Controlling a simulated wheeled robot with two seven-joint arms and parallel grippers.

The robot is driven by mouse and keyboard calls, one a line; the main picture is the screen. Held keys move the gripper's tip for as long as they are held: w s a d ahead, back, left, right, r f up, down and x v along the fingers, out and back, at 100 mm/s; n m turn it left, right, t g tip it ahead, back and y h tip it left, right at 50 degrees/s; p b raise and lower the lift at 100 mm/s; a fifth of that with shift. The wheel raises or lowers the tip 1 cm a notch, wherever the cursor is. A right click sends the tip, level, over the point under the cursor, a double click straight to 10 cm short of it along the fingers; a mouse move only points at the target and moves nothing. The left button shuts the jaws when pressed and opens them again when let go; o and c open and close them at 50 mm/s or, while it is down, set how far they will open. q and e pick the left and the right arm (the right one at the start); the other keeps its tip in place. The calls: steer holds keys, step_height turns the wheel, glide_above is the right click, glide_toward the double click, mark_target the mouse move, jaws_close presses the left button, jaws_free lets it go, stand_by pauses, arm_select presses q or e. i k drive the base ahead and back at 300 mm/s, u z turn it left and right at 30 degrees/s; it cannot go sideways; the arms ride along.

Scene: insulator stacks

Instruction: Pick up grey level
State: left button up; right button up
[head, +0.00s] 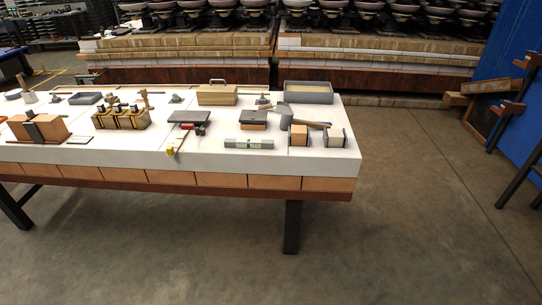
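The grey level (249,143) lies flat near the front edge of the white-topped table, right of its middle. It is a short grey bar with a green part at its centre, and nothing covers it. Neither of my grippers shows in the head view.
The table (220,158) carries a mallet (304,123), wooden blocks (299,135), a grey tray (308,92), a lidded wooden box (217,95) and a dark plate (188,117). Insulator stacks (385,20) stand behind. The floor (420,190) at the right is clear; a blue panel (510,85) bounds it.

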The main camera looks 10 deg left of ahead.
mark_target(229, 143)
steer(key=z, duration=0.25)
steer(key=k, duration=0.7)
steer(key=z, duration=0.15)
steer(key=i, duration=1.7)
steer(key=u, duration=1.75)
steer(key=i, duration=0.6)
steer(key=u, duration=0.6)
